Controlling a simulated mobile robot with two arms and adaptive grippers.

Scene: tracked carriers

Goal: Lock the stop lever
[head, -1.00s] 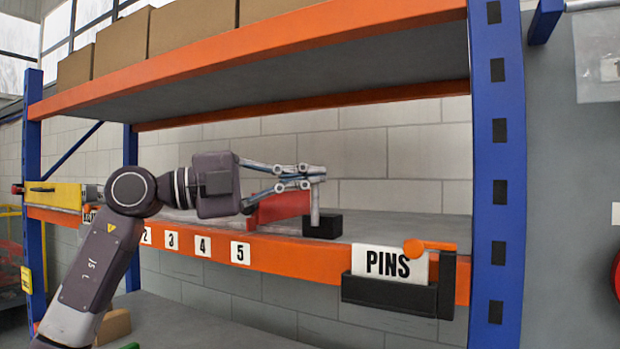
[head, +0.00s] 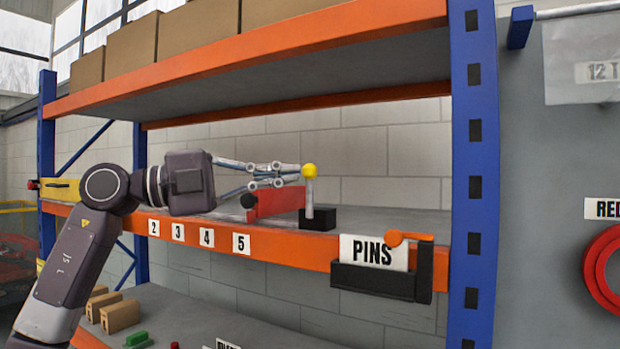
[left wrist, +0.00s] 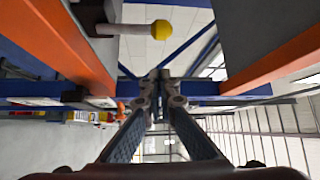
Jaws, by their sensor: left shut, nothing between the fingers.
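A lever with a yellow ball knob (head: 309,170) stands upright on a black block (head: 318,220) on the middle shelf. Its knob (left wrist: 160,29) and pale stem also show in the left wrist view, at the top, apart from the fingers. My left gripper (head: 297,176) is shut and empty, with its fingertips just left of the lever in the head view; I cannot tell there whether they touch it. A red part (head: 278,202) with a black knob (head: 248,201) sits behind and below the fingers. My right gripper is not in view.
A black holder (head: 372,278) with a PINS card and an orange-topped handle (head: 396,238) hangs on the orange shelf beam (head: 275,249). A blue upright (head: 474,200) stands to the right. Cardboard boxes (head: 210,30) fill the upper shelf. The shelf behind the lever looks clear.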

